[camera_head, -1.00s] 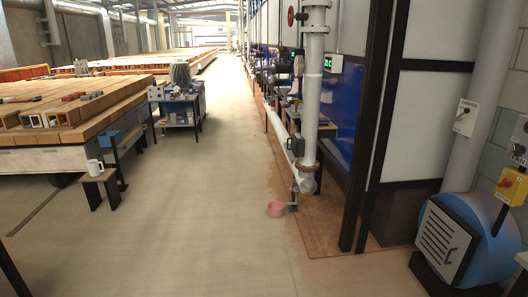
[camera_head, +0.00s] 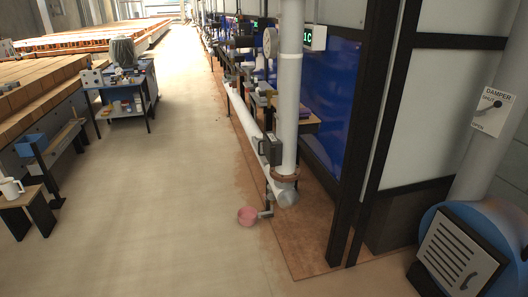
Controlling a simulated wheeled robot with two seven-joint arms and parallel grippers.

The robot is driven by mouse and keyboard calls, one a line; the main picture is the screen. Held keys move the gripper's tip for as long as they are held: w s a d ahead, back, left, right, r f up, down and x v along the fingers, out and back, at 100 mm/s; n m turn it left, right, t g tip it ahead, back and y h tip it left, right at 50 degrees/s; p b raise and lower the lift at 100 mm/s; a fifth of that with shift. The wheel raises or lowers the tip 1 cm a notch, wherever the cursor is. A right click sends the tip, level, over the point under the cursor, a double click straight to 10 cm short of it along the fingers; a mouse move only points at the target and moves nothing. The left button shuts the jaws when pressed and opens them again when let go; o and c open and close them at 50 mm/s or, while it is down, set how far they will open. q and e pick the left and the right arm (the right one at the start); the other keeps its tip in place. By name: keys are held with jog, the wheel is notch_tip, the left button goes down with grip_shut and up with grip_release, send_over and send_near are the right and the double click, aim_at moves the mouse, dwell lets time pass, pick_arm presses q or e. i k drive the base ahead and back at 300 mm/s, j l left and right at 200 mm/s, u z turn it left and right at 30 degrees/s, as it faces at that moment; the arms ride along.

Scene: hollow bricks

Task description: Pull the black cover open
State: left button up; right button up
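Neither of my grippers is in view. I cannot tell for certain which thing is the black cover. A small dark box (camera_head: 270,150) sits on the side of the white vertical pipe (camera_head: 289,90), near its lower end; it looks shut, but it is too small to tell. On the right, a blue rounded machine (camera_head: 436,222) has a pale slatted panel (camera_head: 456,250) with a dark edge, which looks closed.
A trolley (camera_head: 122,95), a stool with a white mug (camera_head: 11,187) and brick-laden tables (camera_head: 40,90) stand left. The floor between is clear.

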aim_at(266, 144)
jog(key=i+j+z, duration=0.15)
jog(key=i, duration=0.3)
jog(key=i+j+z, duration=0.1)
jog(key=i, duration=0.4)
jog(key=i+j+z, duration=0.15)
jog(key=i, duration=0.3)
jog(key=j, duration=0.1)
